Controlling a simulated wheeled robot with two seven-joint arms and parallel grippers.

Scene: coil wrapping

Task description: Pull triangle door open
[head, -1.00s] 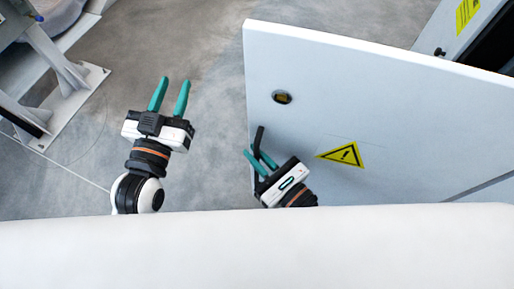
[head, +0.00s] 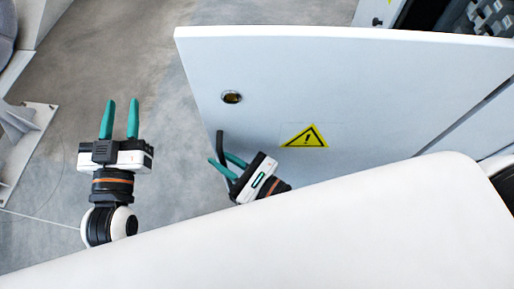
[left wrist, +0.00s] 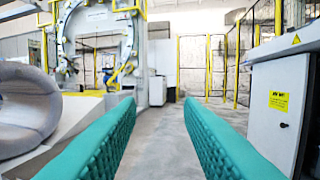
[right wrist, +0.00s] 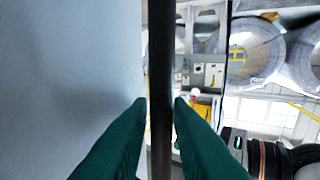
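The triangle door (head: 350,85) is a white panel with a yellow warning triangle (head: 305,137) and a round dark lock (head: 231,97). It stands swung out from the cabinet. Its black bar handle (head: 220,145) is near the lower left edge. My right gripper (head: 222,161) has its teal fingers on either side of the handle. In the right wrist view, the handle (right wrist: 161,60) runs upright between the close-set fingertips, and the door face fills the left side. My left gripper (head: 120,104) is open and empty, left of the door over bare floor.
A grey machine foot (head: 20,150) stands at the far left. A dark cabinet opening (head: 470,18) shows behind the door at top right. My white body covers the bottom. The floor (head: 120,60) between machine and door is clear.

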